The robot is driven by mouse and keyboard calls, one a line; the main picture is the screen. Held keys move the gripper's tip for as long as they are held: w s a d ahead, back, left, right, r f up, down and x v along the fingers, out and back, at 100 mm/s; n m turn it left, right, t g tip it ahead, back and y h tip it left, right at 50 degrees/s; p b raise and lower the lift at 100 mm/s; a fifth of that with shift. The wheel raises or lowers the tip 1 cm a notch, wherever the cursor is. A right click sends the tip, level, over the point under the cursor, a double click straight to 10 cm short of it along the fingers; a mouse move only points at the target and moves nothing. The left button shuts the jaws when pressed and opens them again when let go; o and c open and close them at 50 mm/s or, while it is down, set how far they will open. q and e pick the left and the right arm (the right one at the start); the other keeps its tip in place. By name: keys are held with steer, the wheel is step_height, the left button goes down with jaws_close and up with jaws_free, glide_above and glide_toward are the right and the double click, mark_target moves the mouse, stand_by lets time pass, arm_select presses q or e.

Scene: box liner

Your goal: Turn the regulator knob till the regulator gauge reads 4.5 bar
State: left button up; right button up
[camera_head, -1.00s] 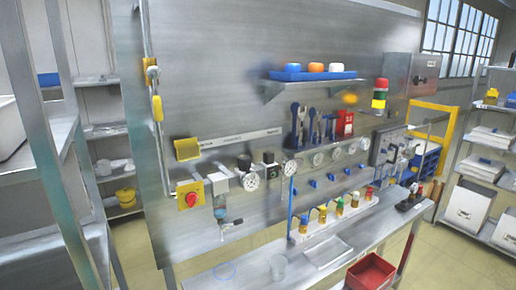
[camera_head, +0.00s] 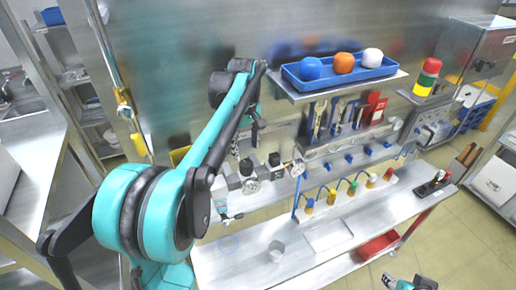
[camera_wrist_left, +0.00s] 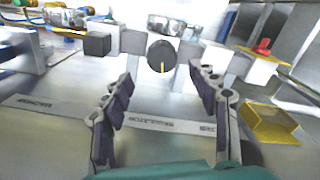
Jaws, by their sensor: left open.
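A round black knob with a yellow mark (camera_wrist_left: 161,55), likely the regulator knob, shows ahead of my left gripper (camera_wrist_left: 165,82) in the left wrist view. The fingers are open, one on each side of the view of it, and it appears beyond their tips, apart from them. In the head view that knob (camera_head: 245,167) sits on the pipe line at the wall panel, below the left gripper (camera_head: 247,143). A white round gauge (camera_head: 251,187) sits just below it; its needle is too small to read. A teal and dark part, perhaps my right gripper (camera_head: 408,283), shows at the bottom edge.
A square black block (camera_wrist_left: 97,44) stands beside the knob, and a yellow tray (camera_wrist_left: 272,125) is at the right. A second gauge (camera_head: 297,167) is farther right on the line. A shelf with a blue tray (camera_head: 340,76) juts out right of my arm.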

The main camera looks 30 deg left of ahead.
mark_target(246, 163)
arm_select(q)
step_height(246, 163, down, 7)
steer(key=shift+f, duration=0.1)
steer(key=shift+s+f+p, duration=0.1)
steer(key=shift+s+p, duration=0.05)
steer(key=shift+p, duration=0.15)
steer(key=shift+c, duration=0.4)
steer(key=c, duration=1.1)
